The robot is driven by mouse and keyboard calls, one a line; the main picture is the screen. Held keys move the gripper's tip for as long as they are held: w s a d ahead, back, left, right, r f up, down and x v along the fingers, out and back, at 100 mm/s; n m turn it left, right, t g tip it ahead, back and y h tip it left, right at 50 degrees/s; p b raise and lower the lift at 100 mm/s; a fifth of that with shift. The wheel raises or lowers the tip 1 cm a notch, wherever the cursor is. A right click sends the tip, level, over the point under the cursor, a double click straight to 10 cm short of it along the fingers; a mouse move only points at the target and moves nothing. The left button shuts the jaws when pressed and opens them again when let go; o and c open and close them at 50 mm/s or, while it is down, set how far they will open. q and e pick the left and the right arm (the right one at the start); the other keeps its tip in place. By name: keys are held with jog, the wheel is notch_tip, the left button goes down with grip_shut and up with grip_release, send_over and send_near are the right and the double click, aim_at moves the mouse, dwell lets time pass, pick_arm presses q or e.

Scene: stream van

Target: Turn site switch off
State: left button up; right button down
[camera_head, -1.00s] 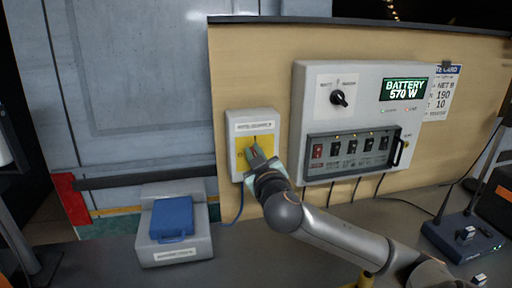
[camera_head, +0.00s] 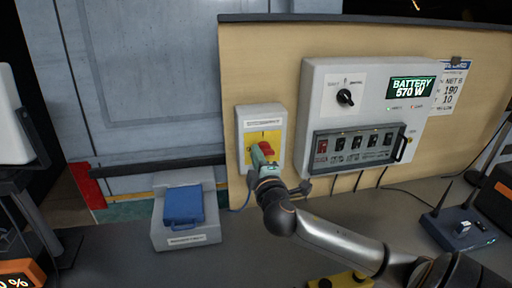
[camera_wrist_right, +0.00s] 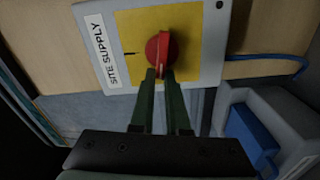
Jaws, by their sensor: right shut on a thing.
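The site switch is a red rotary knob (camera_head: 266,149) on a yellow plate in a pale wall box (camera_head: 262,117). In the right wrist view the red knob (camera_wrist_right: 160,52) is close, with its bar running up and down the picture, and the box label reads "SITE SUPPLY". My right gripper (camera_head: 259,158) reaches the knob from below. In the wrist view its two green fingers (camera_wrist_right: 158,78) are closed on the lower end of the knob's bar. A short black mark shows on the yellow plate left of the knob. My left gripper is not in view.
Right of the switch box is a larger panel (camera_head: 312,82) with a dial, breakers and a display reading "BATTERY 570 W". A blue case (camera_head: 184,206) sits on a grey block at the left. A radio desk unit (camera_head: 459,232) stands right. Cables hang below the panel.

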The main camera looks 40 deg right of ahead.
jog(key=shift+s+d+f+n+h+p, duration=0.1)
jog(key=shift+d+f+n+h+p, duration=0.35)
jog(key=shift+n, duration=0.45)
jog(key=shift+r, duration=0.2)
jog(key=c, duration=0.9)
grip_release()
jog(key=o, duration=0.4)
jog(key=shift+d+f+y, duration=0.1)
jog(key=shift+d+y, duration=0.1)
jog(key=shift+y, duration=0.05)
jog(key=b+v, duration=0.1)
jog(key=v, duration=1.1)
jog(key=shift+s+a+b, duration=0.25)
jog(key=shift+a+b, duration=0.05)
jog(key=shift+b, duration=0.05)
